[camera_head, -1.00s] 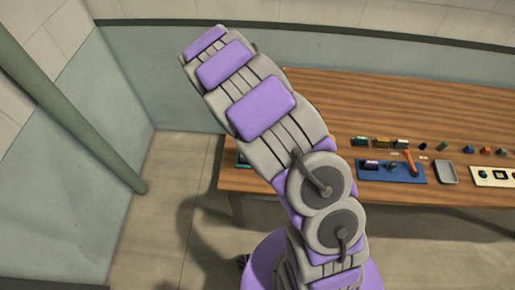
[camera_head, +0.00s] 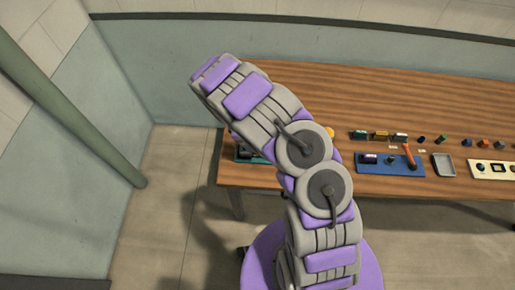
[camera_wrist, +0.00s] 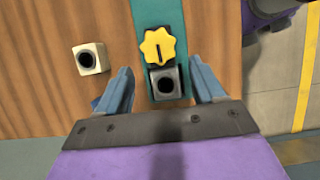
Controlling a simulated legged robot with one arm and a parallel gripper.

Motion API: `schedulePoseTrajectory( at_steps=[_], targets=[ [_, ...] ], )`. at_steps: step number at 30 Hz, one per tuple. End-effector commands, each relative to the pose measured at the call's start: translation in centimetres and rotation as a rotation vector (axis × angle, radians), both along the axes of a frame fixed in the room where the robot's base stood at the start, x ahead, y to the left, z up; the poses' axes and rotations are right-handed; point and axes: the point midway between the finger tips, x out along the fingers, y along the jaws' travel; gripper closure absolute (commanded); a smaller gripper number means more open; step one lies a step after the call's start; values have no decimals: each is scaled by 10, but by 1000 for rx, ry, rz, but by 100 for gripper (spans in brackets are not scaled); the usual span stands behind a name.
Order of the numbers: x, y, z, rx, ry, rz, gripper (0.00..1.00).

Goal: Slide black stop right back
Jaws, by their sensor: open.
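My gripper (camera_wrist: 161,70) is open in the wrist view, its two blue fingers apart and nothing held between them. A small grey block with a black round centre (camera_wrist: 166,83) sits between and just beyond the fingers, on a teal strip (camera_wrist: 158,14). A yellow lobed knob (camera_wrist: 158,46) stands right behind that block. In the head view the teal base (camera_head: 247,152) shows only partly at the table's left end, behind my arm, and my gripper is hidden.
A cream cube with a black hole (camera_wrist: 90,59) stands left of the strip. The wooden table (camera_head: 400,95) has a blue board (camera_head: 372,170), a grey tray (camera_head: 443,164), a cream panel (camera_head: 492,180) and several small blocks on its right. The table's back is clear.

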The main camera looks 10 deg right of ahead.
Motion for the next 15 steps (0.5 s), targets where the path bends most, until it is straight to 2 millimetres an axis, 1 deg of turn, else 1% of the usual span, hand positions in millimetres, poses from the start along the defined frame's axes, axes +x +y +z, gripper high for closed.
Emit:
schedulePoseTrajectory(
  at_steps=[1, 6, 10, 15],
  targets=[
    [-2, -5, -11, -1, 4, -2, 32],
    [-6, -16, -40, -1, 4, -1, 32],
    [-7, -22, -56, 1, 0, 0, 32],
    [-8, -26, -66, 0, -1, -1, 32]
  ],
)
